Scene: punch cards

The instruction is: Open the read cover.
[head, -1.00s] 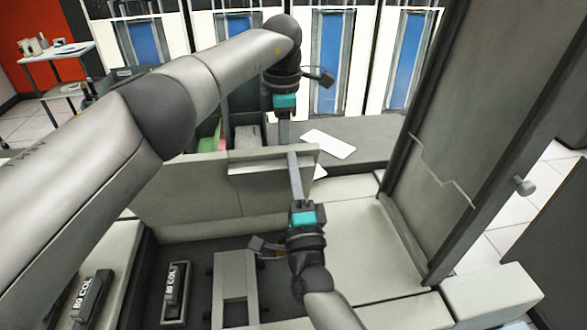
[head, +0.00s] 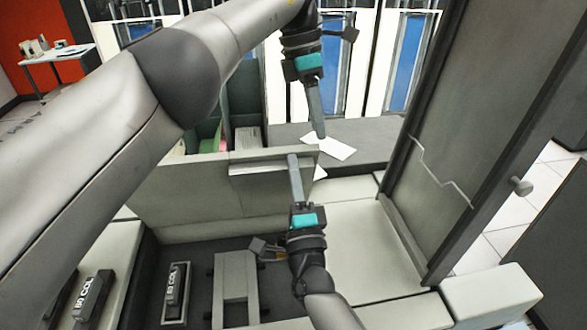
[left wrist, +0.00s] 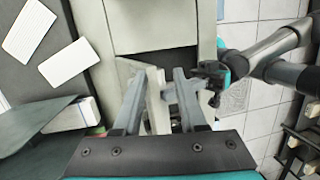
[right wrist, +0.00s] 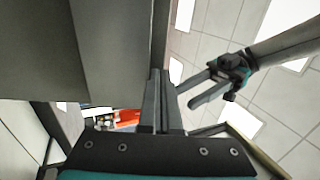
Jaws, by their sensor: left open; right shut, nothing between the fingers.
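The read cover appears to be the grey-beige panel (head: 205,195) standing upright across the middle of the head view, with a lip (head: 270,166) at its top right; I cannot tell how far it is open. My left gripper (head: 320,135) is above and behind the panel's right end. In the left wrist view its open fingers (left wrist: 158,105) lie either side of the panel's edge (left wrist: 154,98), with no visible grip. My right gripper (head: 293,158) is shut and empty, its tips at the lip's near side; contact is unclear. It also shows shut in the right wrist view (right wrist: 160,85).
Two white cards (head: 330,145) lie on the dark surface behind the panel. A tall grey door-like panel (head: 440,150) with a knob stands at right. A dark recess with a grey bracket (head: 236,275) is in front. The pale top (head: 365,240) at right is clear.

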